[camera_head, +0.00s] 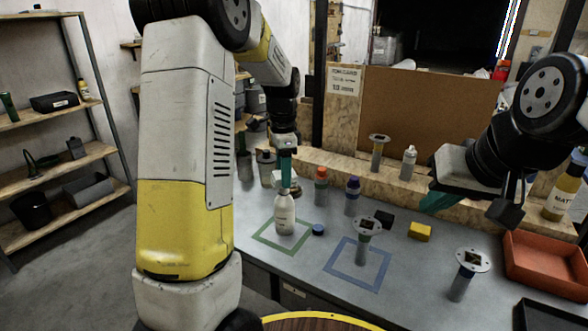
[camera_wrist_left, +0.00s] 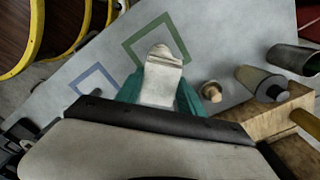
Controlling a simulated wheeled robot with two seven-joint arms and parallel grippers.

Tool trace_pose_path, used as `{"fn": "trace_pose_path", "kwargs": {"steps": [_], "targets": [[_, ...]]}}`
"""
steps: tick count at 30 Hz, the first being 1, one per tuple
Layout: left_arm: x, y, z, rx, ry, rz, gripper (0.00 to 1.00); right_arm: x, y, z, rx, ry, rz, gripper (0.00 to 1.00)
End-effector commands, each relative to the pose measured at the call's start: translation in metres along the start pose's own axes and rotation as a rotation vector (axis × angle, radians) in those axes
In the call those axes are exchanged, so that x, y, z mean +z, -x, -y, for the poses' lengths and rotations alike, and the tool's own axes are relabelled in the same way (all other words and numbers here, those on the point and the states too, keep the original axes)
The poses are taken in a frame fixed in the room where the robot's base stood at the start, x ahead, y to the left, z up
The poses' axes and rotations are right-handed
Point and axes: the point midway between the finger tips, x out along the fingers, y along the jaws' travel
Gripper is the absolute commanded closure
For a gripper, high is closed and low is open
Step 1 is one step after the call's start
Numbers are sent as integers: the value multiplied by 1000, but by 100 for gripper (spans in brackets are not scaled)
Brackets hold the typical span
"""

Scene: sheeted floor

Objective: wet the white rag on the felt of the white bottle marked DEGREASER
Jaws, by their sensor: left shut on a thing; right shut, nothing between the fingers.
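The white bottle (camera_head: 284,213) stands upright inside the green square outline on the bench; its marking is too small to read. My left gripper (camera_head: 286,188) points down directly over the bottle's top. In the left wrist view its teal fingers are shut on a folded white rag (camera_wrist_left: 161,82). The bottle's felt is hidden under the gripper and rag, and I cannot tell whether the rag touches it. A small blue cap (camera_head: 318,230) lies on the bench right of the bottle. My right gripper (camera_head: 436,203) is shut and empty, above the bench at the right.
An orange-capped bottle (camera_head: 321,186) and a blue-capped bottle (camera_head: 352,195) stand behind and right.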

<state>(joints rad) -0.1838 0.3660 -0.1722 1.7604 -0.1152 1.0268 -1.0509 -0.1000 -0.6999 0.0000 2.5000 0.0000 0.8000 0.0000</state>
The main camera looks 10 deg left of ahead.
Motion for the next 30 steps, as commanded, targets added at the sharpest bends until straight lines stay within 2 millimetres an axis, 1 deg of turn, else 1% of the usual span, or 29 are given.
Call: {"fn": "trace_pose_path", "kwargs": {"steps": [19, 30], "targets": [[0, -8, 0, 0, 0, 0, 88, 0, 0, 0, 0, 0, 0, 100], [0, -8, 0, 0, 0, 0, 88, 0, 0, 0, 0, 0, 0, 100]]}}
